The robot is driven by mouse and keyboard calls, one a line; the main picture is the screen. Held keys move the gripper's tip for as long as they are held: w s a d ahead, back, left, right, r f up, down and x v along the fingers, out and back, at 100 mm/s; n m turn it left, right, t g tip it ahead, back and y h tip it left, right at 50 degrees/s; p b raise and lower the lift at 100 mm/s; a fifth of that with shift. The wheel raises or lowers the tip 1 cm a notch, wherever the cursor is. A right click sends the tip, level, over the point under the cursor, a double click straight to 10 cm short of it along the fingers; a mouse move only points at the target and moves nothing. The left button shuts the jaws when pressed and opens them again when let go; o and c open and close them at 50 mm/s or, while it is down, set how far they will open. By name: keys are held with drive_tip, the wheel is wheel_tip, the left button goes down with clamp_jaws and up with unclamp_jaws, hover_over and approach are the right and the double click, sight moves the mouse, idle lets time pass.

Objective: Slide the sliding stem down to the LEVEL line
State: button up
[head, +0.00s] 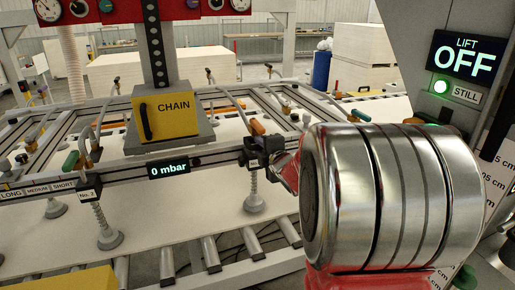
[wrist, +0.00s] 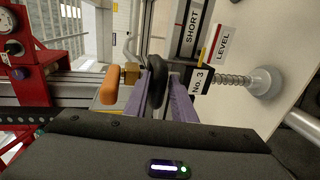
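The sliding stem, tagged No. 3, has a ringed, spring-like lower part (wrist: 232,80) and a pale suction cup (wrist: 265,82) in the wrist view. The cup also shows in the head view (head: 254,203), below the frame rail. A LEVEL label (wrist: 222,46) with a red line sits beside the No. 3 tag (wrist: 200,80). My gripper (wrist: 158,88) has its two purplish fingers on either side of a black round knob (wrist: 157,72), close against it. In the head view my gripper (head: 276,163) is at the rail, largely hidden behind my own wrist.
An orange handle (wrist: 110,88) sits close beside my fingers. The yellow CHAIN box (head: 174,115) stands on the frame, left of my arm. The gauge reads 0 mbar (head: 168,169); the lift display reads OFF (head: 466,54). Rollers (head: 211,249) lie below a pale sheet (head: 190,220).

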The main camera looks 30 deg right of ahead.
drive_tip(key=shift+w, duration=0.1)
drive_tip(key=shift+c, duration=0.2)
clamp_jaws()
